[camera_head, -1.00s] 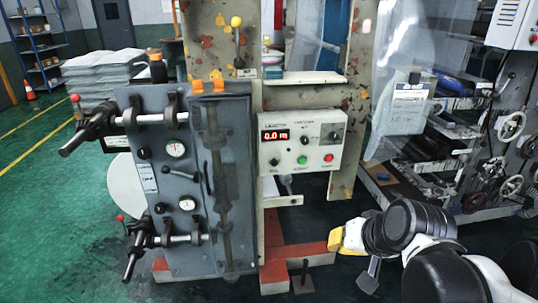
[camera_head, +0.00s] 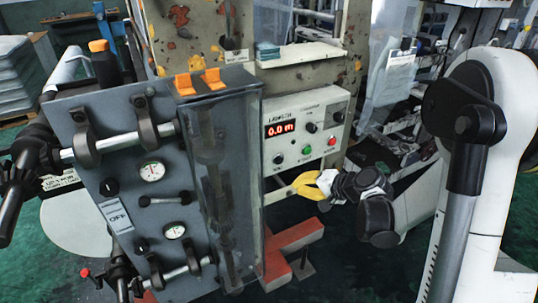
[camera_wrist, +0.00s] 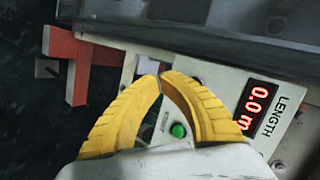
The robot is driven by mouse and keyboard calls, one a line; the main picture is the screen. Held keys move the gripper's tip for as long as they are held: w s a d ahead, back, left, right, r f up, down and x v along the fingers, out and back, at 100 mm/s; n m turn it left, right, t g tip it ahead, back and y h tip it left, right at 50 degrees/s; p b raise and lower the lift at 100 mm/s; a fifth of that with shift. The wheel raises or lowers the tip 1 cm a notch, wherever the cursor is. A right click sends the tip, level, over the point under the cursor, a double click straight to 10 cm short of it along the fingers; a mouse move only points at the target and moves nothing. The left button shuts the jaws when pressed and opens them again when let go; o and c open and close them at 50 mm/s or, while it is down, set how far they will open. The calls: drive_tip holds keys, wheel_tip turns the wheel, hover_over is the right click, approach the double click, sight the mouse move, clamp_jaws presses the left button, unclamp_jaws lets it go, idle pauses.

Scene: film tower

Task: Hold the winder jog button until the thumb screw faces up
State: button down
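My gripper (camera_head: 322,181) has yellow fingers. It hangs before the lower edge of the cream control panel (camera_head: 294,115), below its buttons. In the wrist view the fingertips (camera_wrist: 161,77) meet or nearly meet, with nothing seen held between them. The panel has a red 0.0 m display (camera_head: 280,129), a green button (camera_head: 307,149), a red button (camera_head: 332,141) and black knobs. A black control (camera_head: 280,160) sits at its lower left; I cannot read whether it is the jog button. The green button shows between the fingers in the wrist view (camera_wrist: 178,130). I cannot make out the thumb screw.
A grey unit (camera_head: 120,215) with gauges, clamped bars and a clear front guard (camera_head: 225,180) stands close on the left. A red floor foot (camera_head: 290,250) lies below the panel. A clear plastic sheet (camera_head: 392,70) hangs at right.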

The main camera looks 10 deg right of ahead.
sight(279, 160)
drive_tip(key=shift+d, duration=0.15)
drive_tip(key=shift+w+a+p, duration=0.15)
drive_tip(key=shift+w+a, duration=0.35)
drive_tip(key=shift+w, duration=0.9)
drive_tip(key=shift+w+a+p, duration=0.1)
drive_tip(key=shift+w+a, duration=0.35)
drive_tip(key=shift+w, duration=1)
drive_tip(key=shift+w+a+p, duration=0.15)
drive_tip(key=shift+w+a, duration=0.35)
drive_tip(key=shift+w, duration=0.9)
drive_tip(key=shift+w+a, duration=0.1)
drive_tip(key=shift+w, duration=0.3)
